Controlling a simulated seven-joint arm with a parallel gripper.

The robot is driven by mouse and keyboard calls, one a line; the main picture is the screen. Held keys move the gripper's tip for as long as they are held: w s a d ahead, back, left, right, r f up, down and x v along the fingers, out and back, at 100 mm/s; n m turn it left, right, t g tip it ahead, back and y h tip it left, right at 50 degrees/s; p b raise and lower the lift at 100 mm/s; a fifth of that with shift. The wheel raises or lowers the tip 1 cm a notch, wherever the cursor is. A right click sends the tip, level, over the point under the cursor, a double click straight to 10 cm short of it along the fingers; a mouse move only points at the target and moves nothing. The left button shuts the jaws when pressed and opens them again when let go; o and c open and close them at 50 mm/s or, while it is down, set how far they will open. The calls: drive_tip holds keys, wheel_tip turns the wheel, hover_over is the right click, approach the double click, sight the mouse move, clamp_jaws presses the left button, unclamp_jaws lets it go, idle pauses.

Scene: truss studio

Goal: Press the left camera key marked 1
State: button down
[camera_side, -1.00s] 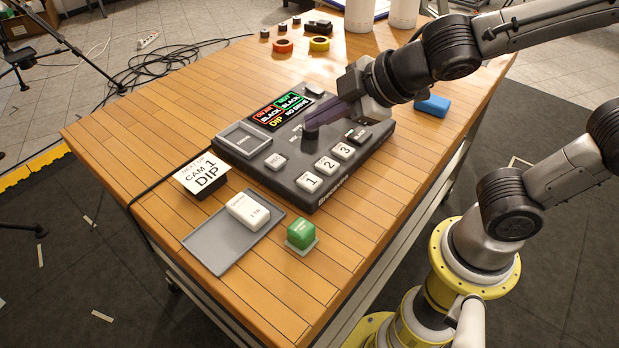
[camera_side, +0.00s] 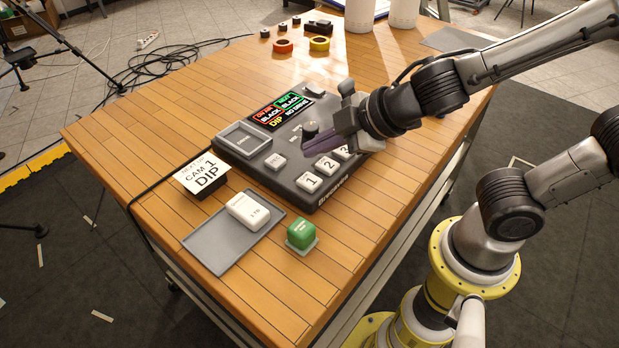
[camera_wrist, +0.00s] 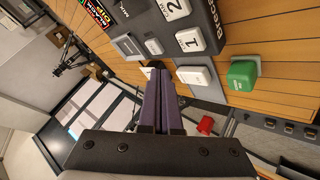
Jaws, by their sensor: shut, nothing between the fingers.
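The camera key marked 1 (camera_side: 309,182) is the leftmost of the white numbered keys along the front edge of the black switcher (camera_side: 290,185). It also shows in the wrist view (camera_wrist: 189,41). Key 2 (camera_side: 327,165) is beside it and key 3 (camera_side: 341,152) is partly behind my gripper. My gripper (camera_side: 306,150) is shut and empty, its purple fingers reaching left over the middle of the switcher. Its tips look above and behind the numbered keys; the exact height is hard to tell. In the wrist view the shut fingers (camera_wrist: 160,80) point up the picture.
A card reading CAM 1 DIP (camera_side: 203,175) stands left of the switcher. A grey tray (camera_side: 215,245) with a white block (camera_side: 247,211) and a green block (camera_side: 301,233) are in front. Tape rolls and white cylinders stand at the back. The near left tabletop is clear.

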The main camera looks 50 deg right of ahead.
sight(316, 182)
drive_tip(key=shift+f, duration=2.05)
drive_tip(key=shift+f, duration=0.2)
idle(0.5)
drive_tip(key=shift+f, duration=0.25)
drive_tip(key=shift+f, duration=0.45)
idle(0.8)
drive_tip(key=shift+r, duration=0.85)
drive_tip(key=shift+r, duration=2.5)
